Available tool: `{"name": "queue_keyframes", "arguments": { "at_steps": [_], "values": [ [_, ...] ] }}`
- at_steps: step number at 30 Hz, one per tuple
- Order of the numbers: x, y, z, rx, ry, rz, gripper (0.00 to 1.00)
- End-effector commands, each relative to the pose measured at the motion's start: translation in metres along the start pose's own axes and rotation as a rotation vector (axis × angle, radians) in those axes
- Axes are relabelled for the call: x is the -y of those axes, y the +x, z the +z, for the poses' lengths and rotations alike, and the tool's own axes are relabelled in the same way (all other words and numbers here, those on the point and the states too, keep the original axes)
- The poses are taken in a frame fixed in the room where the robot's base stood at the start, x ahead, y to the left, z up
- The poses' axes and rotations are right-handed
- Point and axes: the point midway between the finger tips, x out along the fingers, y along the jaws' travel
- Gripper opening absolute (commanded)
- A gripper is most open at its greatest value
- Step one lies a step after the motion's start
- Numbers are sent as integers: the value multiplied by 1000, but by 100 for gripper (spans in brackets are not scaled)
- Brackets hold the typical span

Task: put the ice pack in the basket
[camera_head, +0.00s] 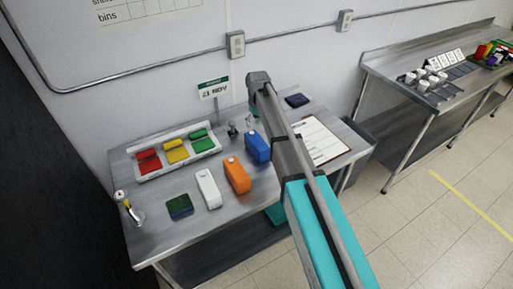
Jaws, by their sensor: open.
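No item here is plainly an ice pack. A small dark blue flat item (297,100) lies at the back right of the steel table (160,240). A dark green and blue flat block (180,207) lies near its front left. I cannot tell if either is the ice pack. No basket can be made out. My arm, grey and teal, reaches from the lower right over the table and hides part of it. I cannot make out my gripper's fingers.
White (208,189), orange (237,177) and blue (257,147) upright containers stand mid-table. A tray (150,177) holds red, yellow and green items. A clipboard (322,140) lies at right. A second bench (400,75) with white cups stands farther right, across open floor.

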Motion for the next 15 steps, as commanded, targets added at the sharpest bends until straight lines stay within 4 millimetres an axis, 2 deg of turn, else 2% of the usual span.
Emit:
{"name": "queue_keyframes", "arguments": {
  "at_steps": [1,15],
  "values": [
    [0,7,0,0,0,0,100],
    [1,43,0,0,-1,0,100]
  ]
}}
